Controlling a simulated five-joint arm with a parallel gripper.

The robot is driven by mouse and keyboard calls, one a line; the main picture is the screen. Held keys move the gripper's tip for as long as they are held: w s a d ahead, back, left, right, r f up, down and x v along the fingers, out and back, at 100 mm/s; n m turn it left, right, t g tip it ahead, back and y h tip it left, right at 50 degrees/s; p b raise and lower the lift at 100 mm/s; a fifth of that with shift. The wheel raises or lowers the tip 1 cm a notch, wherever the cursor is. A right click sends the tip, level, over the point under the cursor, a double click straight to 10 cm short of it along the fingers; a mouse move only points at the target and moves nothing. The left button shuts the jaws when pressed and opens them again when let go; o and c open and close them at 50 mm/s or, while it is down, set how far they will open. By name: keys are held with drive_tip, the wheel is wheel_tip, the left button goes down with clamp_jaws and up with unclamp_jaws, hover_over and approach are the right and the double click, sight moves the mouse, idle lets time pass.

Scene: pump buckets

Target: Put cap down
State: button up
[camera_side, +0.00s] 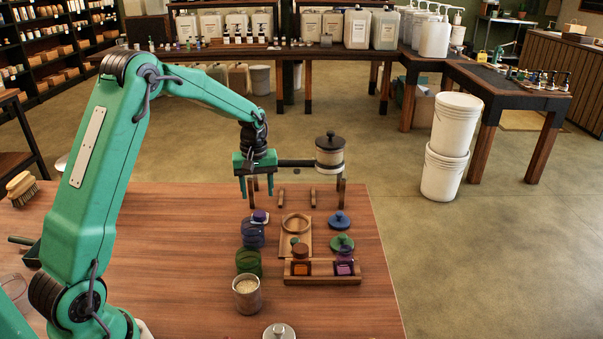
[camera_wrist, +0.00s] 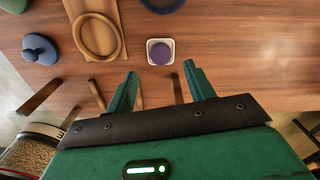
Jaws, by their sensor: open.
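My gripper (camera_side: 258,185) hangs open and empty above the far edge of the wooden table, its fingers pointing down. A small purple cap on a white square base (camera_side: 260,216) sits on the table in front of it, beside a blue jar. In the wrist view the purple cap (camera_wrist: 160,52) lies just beyond the open fingertips (camera_wrist: 160,76), apart from them. A blue lid (camera_side: 340,219) and a green lid (camera_side: 340,243) lie flat to the right. The blue lid also shows in the wrist view (camera_wrist: 40,48). Which cap is meant cannot be told.
A wooden board with a ring (camera_side: 295,235) lies mid-table. A wooden rack (camera_side: 322,279) holds small jars. A capped jar (camera_side: 329,160) stands high behind. Table front right is clear.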

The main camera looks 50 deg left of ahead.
wheel_tip(320, 180, up, 5)
drive_tip(key=shift+f, duration=0.15)
idle(0.7)
drive_tip(key=s+d+r+m+t, duration=0.3)
drive_tip(key=s+d+r+m, duration=0.2)
drive_tip(key=s+d+r, duration=0.6)
drive_tip(key=s+d+m+t, duration=0.1)
drive_tip(key=s+d+m, duration=0.1)
drive_tip(key=s, duration=0.5)
drive_tip(key=s+d+m+t, duration=0.1)
drive_tip(key=s+d+m, duration=0.1)
drive_tip(key=s+m, duration=0.2)
drive_tip(key=shift+s+d+r+t, duration=0.3)
drive_tip(key=shift+s+d, duration=0.05)
drive_tip(key=shift+s, duration=1.3)
drive_tip(key=shift+o, duration=0.5)
